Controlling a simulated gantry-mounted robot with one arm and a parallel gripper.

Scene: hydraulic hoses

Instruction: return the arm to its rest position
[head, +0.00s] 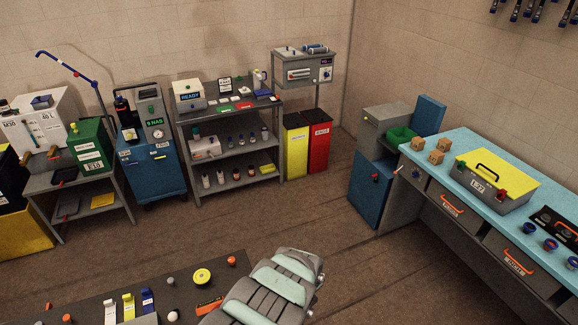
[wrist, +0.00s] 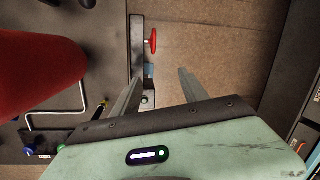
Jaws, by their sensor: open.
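My gripper (wrist: 166,74) shows in the wrist view with its two grey fingers apart and nothing between them. Part of my arm, pale green and dark grey, rises at the bottom middle of the head view over the right end of a dark bench (head: 236,268). My gripper's fingers are not visible in the head view. In the wrist view the fingers point past the edge of a dark surface with the brown floor (wrist: 215,40) beyond.
In the wrist view a large red cylinder (wrist: 38,75) stands close on the left, and a red knob (wrist: 153,41) sits ahead of the fingers. In the head view a blue-topped workbench (head: 455,150) with a toolbox (head: 495,180) stands right. Open floor (head: 330,215) lies between.

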